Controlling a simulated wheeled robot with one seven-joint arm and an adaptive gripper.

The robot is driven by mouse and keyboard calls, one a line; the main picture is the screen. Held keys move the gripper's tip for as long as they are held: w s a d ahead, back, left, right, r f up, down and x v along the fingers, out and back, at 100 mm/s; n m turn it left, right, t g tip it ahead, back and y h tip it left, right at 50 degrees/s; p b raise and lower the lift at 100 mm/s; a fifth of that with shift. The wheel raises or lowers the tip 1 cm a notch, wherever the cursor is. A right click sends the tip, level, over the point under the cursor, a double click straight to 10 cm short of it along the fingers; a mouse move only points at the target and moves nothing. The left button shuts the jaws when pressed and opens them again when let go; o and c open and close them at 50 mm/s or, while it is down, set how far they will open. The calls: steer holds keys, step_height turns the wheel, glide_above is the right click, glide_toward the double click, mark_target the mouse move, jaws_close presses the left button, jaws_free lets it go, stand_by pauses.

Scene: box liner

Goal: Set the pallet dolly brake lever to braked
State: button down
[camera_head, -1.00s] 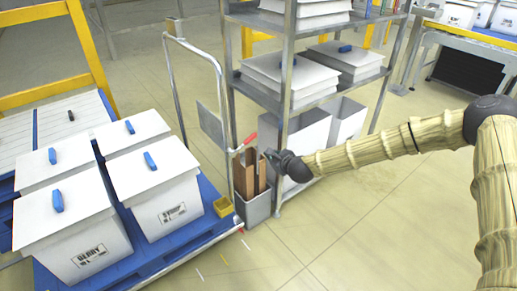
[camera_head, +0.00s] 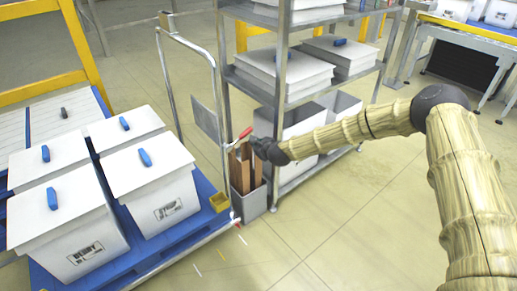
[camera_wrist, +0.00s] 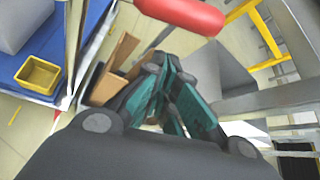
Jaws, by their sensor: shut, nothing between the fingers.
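The brake lever has a red grip (camera_head: 246,132) on the upright handle frame (camera_head: 217,95) of the pallet dolly (camera_head: 150,258). The grip also shows large at the top of the wrist view (camera_wrist: 185,12), just beyond my fingertips. My gripper (camera_head: 256,143) is shut and empty, close beside the red grip and slightly below it. In the wrist view its teal-padded fingers (camera_wrist: 172,92) are together. I cannot tell whether they touch the lever. The lever's pivot is hard to make out.
A grey bin with brown boards (camera_head: 248,200) stands right below my gripper. A metal shelf rack (camera_head: 283,100) with white boxes stands close behind. White lidded boxes (camera_head: 150,165) and a yellow tray (camera_head: 219,202) sit on the blue dolly deck. Floor at the front right is clear.

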steer(key=shift+s+a+r, duration=0.1)
steer(key=shift+a+r, duration=0.2)
steer(key=shift+r, duration=0.25)
steer(key=shift+s+a+r, duration=0.1)
steer(key=shift+a+r, duration=0.15)
steer(key=shift+r, duration=0.3)
steer(key=shift+w+r, duration=0.1)
steer(key=shift+r, duration=0.05)
